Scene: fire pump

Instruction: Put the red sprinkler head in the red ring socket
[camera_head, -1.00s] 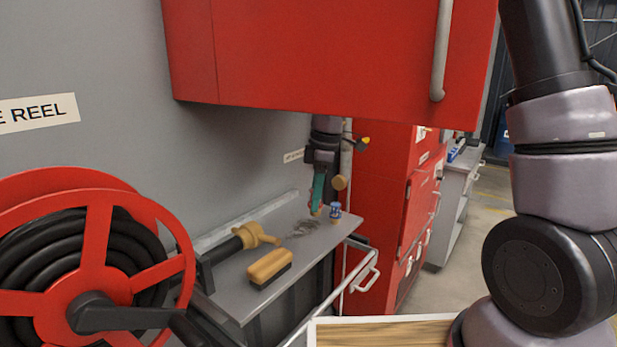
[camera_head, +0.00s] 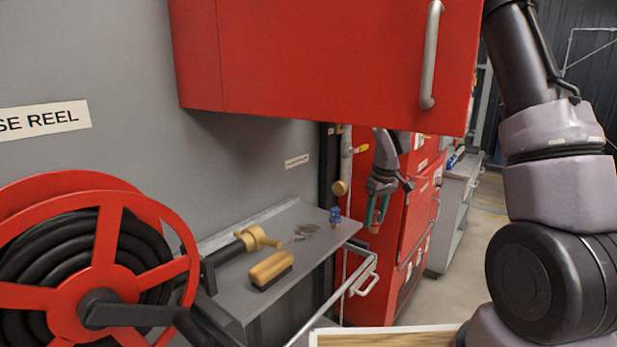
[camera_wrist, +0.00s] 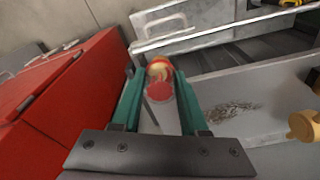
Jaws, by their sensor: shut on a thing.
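My gripper (camera_head: 376,218) is shut on a small brass-and-red piece, the red sprinkler head (camera_wrist: 159,72), and holds it in the air beyond the right end of the grey bench. In the wrist view the head sits between the tips of the green fingers (camera_wrist: 158,102), with a red round part facing the camera. In the head view only a small bit of it shows below the fingertips. I cannot make out the red ring socket in either view.
The grey bench (camera_head: 220,288) carries a blue-topped fitting (camera_head: 335,217), a brass nozzle (camera_head: 257,238) and a brush (camera_head: 271,270). A red hose reel (camera_head: 60,320) stands left. A red cabinet (camera_head: 330,60) hangs above. Red cabinets (camera_head: 425,200) stand behind my gripper.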

